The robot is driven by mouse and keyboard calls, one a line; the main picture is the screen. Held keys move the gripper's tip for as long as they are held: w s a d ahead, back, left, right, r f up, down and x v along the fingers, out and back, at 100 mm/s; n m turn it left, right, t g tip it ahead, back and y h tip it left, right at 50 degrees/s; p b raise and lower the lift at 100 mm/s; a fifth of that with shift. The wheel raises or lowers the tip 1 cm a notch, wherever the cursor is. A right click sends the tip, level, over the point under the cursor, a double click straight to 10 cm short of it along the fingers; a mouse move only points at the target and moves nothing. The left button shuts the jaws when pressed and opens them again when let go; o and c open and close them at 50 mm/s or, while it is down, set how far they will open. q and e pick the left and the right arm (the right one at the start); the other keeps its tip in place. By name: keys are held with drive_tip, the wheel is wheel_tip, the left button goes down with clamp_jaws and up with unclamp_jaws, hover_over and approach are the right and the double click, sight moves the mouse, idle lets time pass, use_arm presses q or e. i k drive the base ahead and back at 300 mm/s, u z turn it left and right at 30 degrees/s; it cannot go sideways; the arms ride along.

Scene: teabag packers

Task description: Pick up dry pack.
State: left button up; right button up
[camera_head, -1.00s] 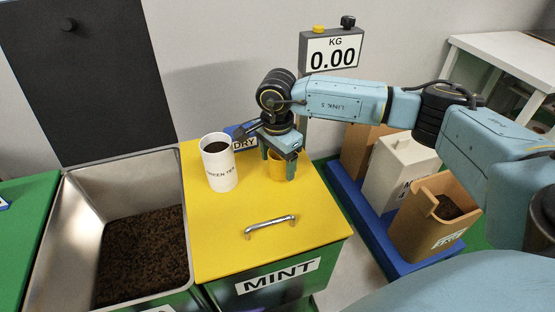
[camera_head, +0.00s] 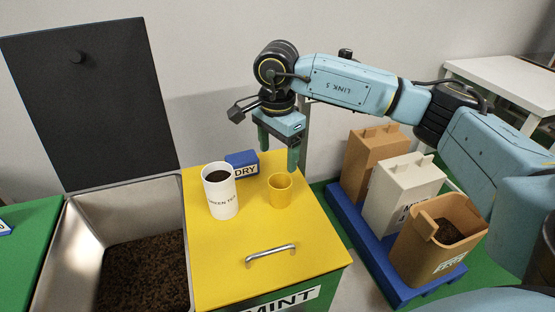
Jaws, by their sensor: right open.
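The dry pack (camera_head: 243,164) is a small blue block with a white "DRY" label. It sits on the yellow lid (camera_head: 228,247) of the mint bin, behind the white cup. My right gripper (camera_head: 278,155) is open and empty, with green fingers pointing down. It is raised above the lid, to the right of the dry pack and behind the yellow cup (camera_head: 280,187). The yellow cup stands upright and apart from the fingers. My left gripper is out of view.
A white cup (camera_head: 221,192) with dark contents stands in front of the dry pack. An open bin (camera_head: 72,240) of dark tea is at left. Brown and white packs, including an open brown one (camera_head: 424,256), stand on a blue base (camera_head: 376,258) at right.

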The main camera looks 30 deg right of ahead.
sight(245, 164)
drive_tip(key=k, duration=0.5)
drive_tip(key=u, duration=0.75)
drive_tip(key=i, duration=0.8)
drive_tip(key=z, duration=0.6)
